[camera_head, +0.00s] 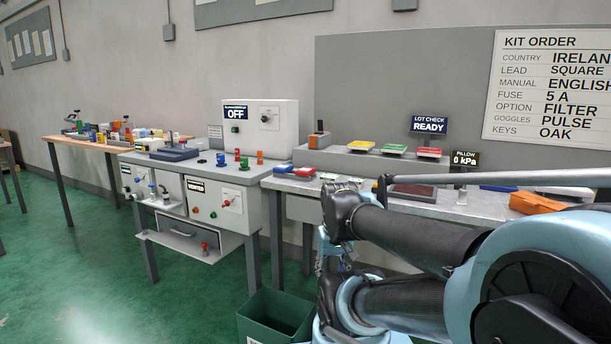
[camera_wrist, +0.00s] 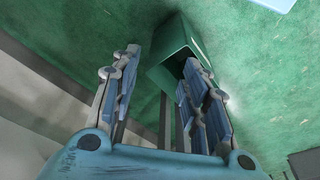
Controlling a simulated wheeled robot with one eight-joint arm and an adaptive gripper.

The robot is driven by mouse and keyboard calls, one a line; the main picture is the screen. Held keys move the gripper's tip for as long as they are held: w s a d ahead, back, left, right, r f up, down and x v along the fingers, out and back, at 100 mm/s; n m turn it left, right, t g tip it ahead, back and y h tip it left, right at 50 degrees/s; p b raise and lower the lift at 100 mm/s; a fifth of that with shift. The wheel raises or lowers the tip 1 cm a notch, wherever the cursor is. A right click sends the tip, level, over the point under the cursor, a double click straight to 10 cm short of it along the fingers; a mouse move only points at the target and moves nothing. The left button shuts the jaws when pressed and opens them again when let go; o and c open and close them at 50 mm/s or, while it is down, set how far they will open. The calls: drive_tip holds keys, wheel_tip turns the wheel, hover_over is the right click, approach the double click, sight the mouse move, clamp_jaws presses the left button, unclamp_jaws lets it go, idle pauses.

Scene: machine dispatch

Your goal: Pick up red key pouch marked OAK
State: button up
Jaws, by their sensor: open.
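No marking OAK is legible on any pouch, so I cannot tell which red thing is the red key pouch. A red item (camera_head: 429,153) lies on the raised back shelf, right of a green and a yellow one. A small red item (camera_head: 305,171) lies at the left end of the right-hand bench. My gripper (camera_wrist: 160,72) is open and empty in the wrist view, its fingers over the floor and a green bin (camera_wrist: 172,56). In the head view my arm hides part of the right-hand bench, and the fingers are not clear.
The green bin also shows in the head view (camera_head: 262,325). Green floor is open at left.

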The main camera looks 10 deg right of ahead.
drive_tip(key=o, duration=0.9)
drive_tip(key=r, duration=0.2)
drive_tip(key=m, duration=0.1)
drive_tip(key=shift+w+a+r, duration=0.1)
drive_tip(key=shift+w+r, duration=0.15)
drive_tip(key=shift+r, duration=0.15)
drive_tip(key=shift+c, duration=0.2)
drive_tip(key=shift+o, duration=0.5)
drive_tip(key=w+r+m, duration=0.3)
drive_tip(key=w+r, duration=0.1)
drive_tip(key=r, duration=0.1)
drive_tip(key=shift+a+y, duration=0.15)
drive_tip(key=shift+y, duration=0.15)
drive_tip(key=w+d+r+m+y, duration=0.2)
drive_tip(key=w+d+r+m, duration=0.1)
drive_tip(key=w+r+m, duration=1.15)
drive_tip(key=w+d+r+m+y, duration=0.1)
drive_tip(key=w+d+r+m, duration=0.2)
drive_tip(key=w+r+m, duration=0.85)
drive_tip(key=n, duration=0.5)
hover_over(306, 169)
drive_tip(key=s+d, duration=0.2)
drive_tip(key=f, duration=1)
drive_tip(key=shift+w+d, duration=0.1)
drive_tip(key=shift+w, duration=0.1)
drive_tip(key=shift+x, duration=2.6)
